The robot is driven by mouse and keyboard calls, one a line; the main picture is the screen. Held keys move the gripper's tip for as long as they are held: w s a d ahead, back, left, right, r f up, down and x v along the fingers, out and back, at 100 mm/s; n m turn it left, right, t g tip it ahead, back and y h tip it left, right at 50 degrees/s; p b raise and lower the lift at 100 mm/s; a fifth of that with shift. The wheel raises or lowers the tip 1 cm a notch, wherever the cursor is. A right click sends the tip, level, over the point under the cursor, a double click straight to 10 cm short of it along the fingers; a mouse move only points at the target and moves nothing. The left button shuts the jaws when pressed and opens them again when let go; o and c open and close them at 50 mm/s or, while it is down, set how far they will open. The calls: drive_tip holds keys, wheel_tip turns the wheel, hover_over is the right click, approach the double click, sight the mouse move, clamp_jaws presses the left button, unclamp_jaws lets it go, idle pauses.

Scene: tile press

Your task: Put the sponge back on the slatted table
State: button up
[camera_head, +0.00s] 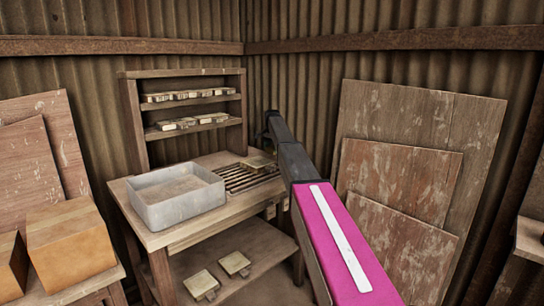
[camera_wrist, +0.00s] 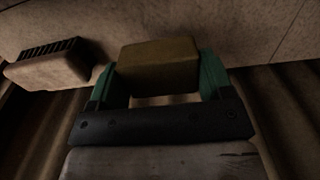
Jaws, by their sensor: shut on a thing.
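In the wrist view my gripper (camera_wrist: 158,68) has its green fingers on both sides of a yellow-brown block, the sponge (camera_wrist: 158,66), and is shut on it. In the head view my dark wrist reaches to the right end of the slatted table (camera_head: 222,202); the fingers and held sponge cannot be made out there. The table's dark slats (camera_head: 240,179) lie right of a grey tray. A small yellowish block (camera_head: 258,162) shows at the slats' back edge; I cannot tell what it is. I cannot tell whether the sponge touches anything.
The grey tray (camera_head: 176,209) fills the table's left part. A brush (camera_wrist: 48,66) lies left of the sponge in the wrist view. A shelf rack (camera_head: 129,115) with small moulds stands behind. Tile moulds (camera_head: 233,262) sit on the lower shelf. Boards (camera_head: 400,178) lean at right.

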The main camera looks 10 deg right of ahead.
sight(272, 154)
drive_tip(key=shift+f, duration=1.85)
drive_tip(key=shift+f, duration=0.15)
drive_tip(key=o, duration=0.9)
wheel_tip(272, 154, up, 12)
drive_tip(key=shift+r, duration=0.2)
